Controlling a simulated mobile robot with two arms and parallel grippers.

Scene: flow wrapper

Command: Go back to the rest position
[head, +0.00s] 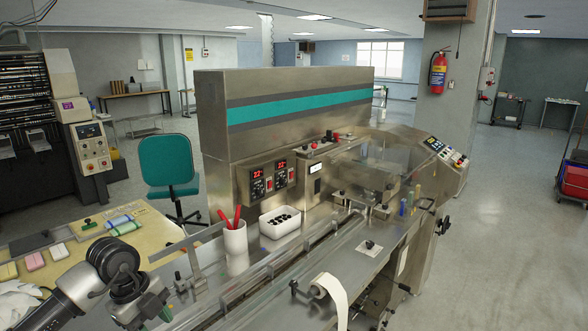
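My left arm comes in from the bottom left, and its dark gripper (152,306) is near the front edge of the flow wrapper (262,215). The fingers are small and partly hidden by the wrist, so I cannot tell whether they are open or shut. My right gripper is not in view. The wrapper is a long steel machine with a teal stripe and red digital displays.
On the machine stand a white cup (235,250) with red-handled tools and a white bin (280,222) of dark pieces. A paper roll (330,292) is at the front. A table (160,240) with coloured packs is at left, near a teal chair (166,160).

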